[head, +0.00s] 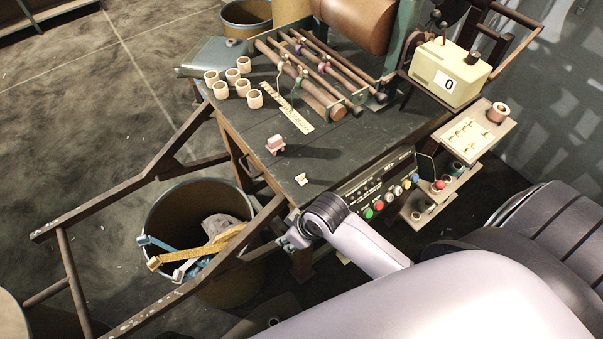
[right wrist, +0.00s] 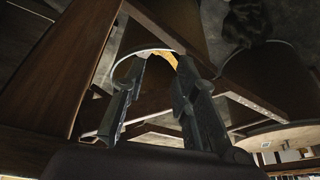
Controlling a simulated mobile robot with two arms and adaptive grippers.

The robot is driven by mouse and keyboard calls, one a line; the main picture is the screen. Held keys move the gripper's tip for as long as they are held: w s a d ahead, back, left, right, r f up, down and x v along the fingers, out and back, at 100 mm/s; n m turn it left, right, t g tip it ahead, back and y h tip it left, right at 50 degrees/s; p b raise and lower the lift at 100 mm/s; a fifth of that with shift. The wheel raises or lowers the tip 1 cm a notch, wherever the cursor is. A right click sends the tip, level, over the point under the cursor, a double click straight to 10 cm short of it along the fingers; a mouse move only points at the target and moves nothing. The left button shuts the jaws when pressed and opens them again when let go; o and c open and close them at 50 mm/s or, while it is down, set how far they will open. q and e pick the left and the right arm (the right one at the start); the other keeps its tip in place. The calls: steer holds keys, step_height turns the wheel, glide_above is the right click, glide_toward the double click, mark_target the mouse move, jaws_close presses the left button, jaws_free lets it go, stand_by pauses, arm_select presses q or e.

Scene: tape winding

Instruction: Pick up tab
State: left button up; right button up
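A small cream piece (head: 301,179), which looks like the tab, lies on the dark tabletop (head: 345,165) near its front edge. Other small pale pieces (head: 467,134) sit on a side shelf at the right. My right gripper (head: 291,241) is beside the front corner of the table, below and apart from the cream piece. In the right wrist view its two fingers (right wrist: 163,68) are spread with nothing between them. That view shows wooden bars and bins, not the cream piece. My left gripper is not in view.
A pink block (head: 275,145) stands behind the cream piece. Several pale rolls (head: 243,88), a ruler strip (head: 289,110) and rods lie farther back. A button panel (head: 378,193) fronts the table. A bin (head: 160,215) with tape strips and wooden rails are at left.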

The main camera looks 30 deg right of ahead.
steer(key=w+a+r+n+y, duration=0.1)
steer(key=w+a+r+n, duration=0.1)
steer(key=w+r+n, duration=0.35)
steer(key=w+a+r+n, duration=0.2)
steer(key=r, duration=0.6)
steer(key=d+r+n+g+h+p, duration=0.1)
steer(key=d+r+n+g+h, duration=0.25)
steer(key=d+r+n, duration=0.65)
steer(key=m+p, duration=0.1)
steer(key=m, duration=0.2)
glide_above(302, 175)
steer(key=f, duration=0.6)
steer(key=shift+s+a+f, duration=0.25)
steer(key=shift+s+f, duration=0.05)
steer(key=shift+f, duration=0.05)
steer(key=shift+w+d+f+p, duration=0.1)
steer(key=shift+w+f+p, duration=0.15)
steer(key=shift+f, duration=1.1)
steer(key=shift+w+d+f+p, duration=0.1)
steer(key=shift+f+p, duration=0.1)
steer(key=shift+f, duration=1.1)
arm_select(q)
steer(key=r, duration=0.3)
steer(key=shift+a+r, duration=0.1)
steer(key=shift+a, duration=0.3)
arm_select(e)
steer(key=shift+c, duration=0.3)
jaws_close()
